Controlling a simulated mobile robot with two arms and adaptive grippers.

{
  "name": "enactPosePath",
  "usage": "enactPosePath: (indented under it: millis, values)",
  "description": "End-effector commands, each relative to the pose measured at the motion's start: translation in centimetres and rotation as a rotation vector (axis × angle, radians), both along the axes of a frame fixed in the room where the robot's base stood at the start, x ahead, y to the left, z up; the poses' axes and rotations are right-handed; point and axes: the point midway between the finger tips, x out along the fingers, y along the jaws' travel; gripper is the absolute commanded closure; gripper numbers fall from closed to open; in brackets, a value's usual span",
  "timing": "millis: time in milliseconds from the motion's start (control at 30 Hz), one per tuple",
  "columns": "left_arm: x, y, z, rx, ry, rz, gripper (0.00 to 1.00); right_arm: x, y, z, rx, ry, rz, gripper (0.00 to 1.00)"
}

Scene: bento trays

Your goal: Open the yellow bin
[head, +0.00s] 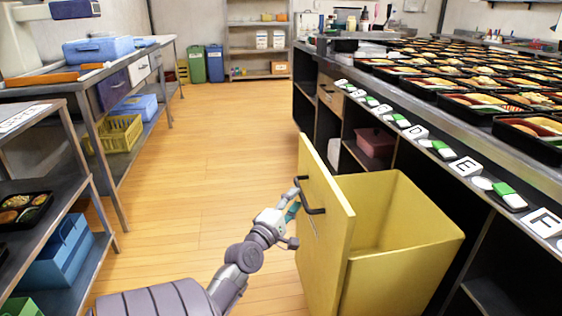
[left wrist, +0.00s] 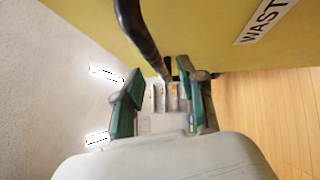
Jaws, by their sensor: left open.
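The yellow bin (head: 405,240) is a pull-out drawer under the counter on the right, and it stands well out from the counter with its inside showing. Its yellow front panel (head: 325,240) carries a dark bar handle (head: 302,196). My left gripper (head: 292,212) is at the handle, on the aisle side of the panel. In the left wrist view its green fingers (left wrist: 162,98) are apart, with the dark handle (left wrist: 138,35) reaching down near the fingertips; I cannot tell whether they touch. A label reading "WAST" (left wrist: 266,20) shows on the panel. My right gripper is not in view.
The counter (head: 460,140) on the right holds many bento trays and a row of letter cards. Metal shelving (head: 75,100) with blue boxes lines the left. The wooden floor (head: 200,150) between them is clear. Green and blue bins (head: 214,64) stand at the back.

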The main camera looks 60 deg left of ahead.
Motion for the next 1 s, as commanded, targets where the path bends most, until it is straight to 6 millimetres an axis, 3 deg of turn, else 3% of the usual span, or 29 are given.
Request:
enactPosePath:
  millis: [200,400,1000]
  values:
    - [-4.3,-1.9,-0.8,0.002,0.007,-0.002,0.6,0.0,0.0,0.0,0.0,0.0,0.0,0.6]
    - [-6.6,-2.8,-1.0,0.002,0.005,-0.001,0.6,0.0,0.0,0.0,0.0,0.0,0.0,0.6]
    - [-7.5,-3.2,-1.1,-0.001,0.0,0.0,0.6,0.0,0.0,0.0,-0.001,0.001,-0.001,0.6]
